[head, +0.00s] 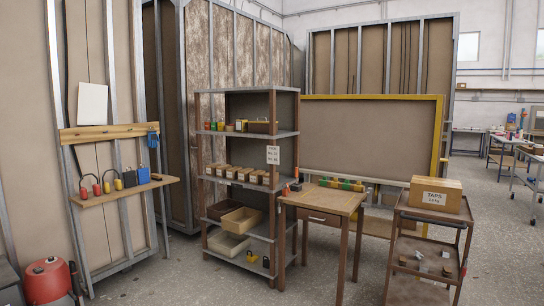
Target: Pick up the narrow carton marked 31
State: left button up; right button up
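A row of several small brown cartons (238,173) stands on the middle shelf of the brown rack (248,137). Any numbers on them are too small to read, so I cannot tell which one, if any, is marked 31. A white sign (273,155) with small text hangs on the rack's front right post. A larger carton (436,193) labelled TAPS stands on the small cart at the right. Neither of my grippers is in view.
A wooden table (326,201) stands right of the rack, and the brown cart (397,246) is beyond it. A wall ledge (120,190) holds padlock-like items at the left. A red tank (47,280) is at lower left. Floor (200,285) is clear before the rack.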

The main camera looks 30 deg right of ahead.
aim_at(211, 169)
jog(key=i+z, duration=0.15)
jog(key=i, duration=0.35)
jog(key=i+z, duration=0.15)
jog(key=i, duration=0.35)
jog(key=i+z, duration=0.15)
jog(key=i, duration=0.35)
jog(key=i+j+z, duration=0.15)
jog(key=i, duration=0.35)
jog(key=i+j+z, duration=0.15)
jog(key=i, duration=0.3)
jog(key=i+j+z, duration=0.15)
jog(key=i, duration=0.35)
jog(key=i+j+z, duration=0.15)
jog(key=i+j, duration=0.2)
jog(key=i, duration=0.1)
